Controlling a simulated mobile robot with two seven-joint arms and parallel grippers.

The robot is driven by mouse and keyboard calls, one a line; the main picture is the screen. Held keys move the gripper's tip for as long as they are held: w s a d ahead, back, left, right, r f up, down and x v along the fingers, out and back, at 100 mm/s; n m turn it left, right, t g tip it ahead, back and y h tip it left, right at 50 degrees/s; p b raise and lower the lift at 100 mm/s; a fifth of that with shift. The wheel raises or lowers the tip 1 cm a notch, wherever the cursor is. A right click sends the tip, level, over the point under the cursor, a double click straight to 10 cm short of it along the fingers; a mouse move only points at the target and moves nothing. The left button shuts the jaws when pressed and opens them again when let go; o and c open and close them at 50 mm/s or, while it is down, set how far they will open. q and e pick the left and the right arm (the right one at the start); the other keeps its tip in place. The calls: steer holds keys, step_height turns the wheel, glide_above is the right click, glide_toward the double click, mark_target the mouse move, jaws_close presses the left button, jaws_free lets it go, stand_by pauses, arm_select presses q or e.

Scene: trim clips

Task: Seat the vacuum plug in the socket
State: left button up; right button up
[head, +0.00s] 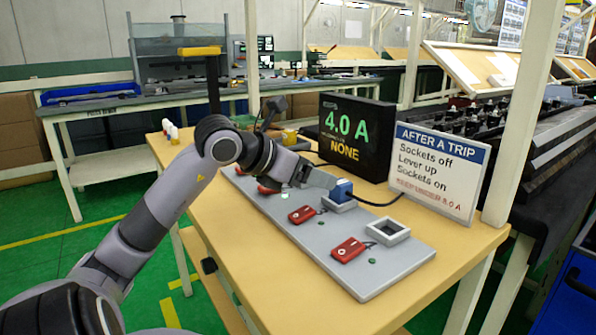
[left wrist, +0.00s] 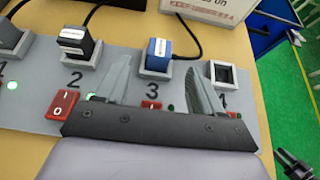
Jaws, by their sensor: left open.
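A blue plug (left wrist: 158,50) with a pale label and a black cable stands in the grey socket 3 (left wrist: 152,73); I cannot tell how deep it sits. It also shows in the head view (head: 342,190). My left gripper (left wrist: 160,68) is open, its two fingers apart and empty, just in front of the blue plug. In the head view the left gripper (head: 326,183) reaches beside this plug. A black plug (left wrist: 75,42) stands in socket 2. Socket 4 (left wrist: 223,76) is an empty square frame. No label legibly names the vacuum plug.
The grey panel (head: 385,272) carries red switches (head: 347,250) and small lamps; lamps by sockets 1 and 2 glow green. A display (head: 355,136) reads 4.0 A, NONE. A sign (head: 437,170) stands behind socket 4. A dark part (left wrist: 294,165), perhaps my right gripper, shows lower right.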

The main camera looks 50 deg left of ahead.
arm_select(q)
steer(key=shift+v, duration=1.7)
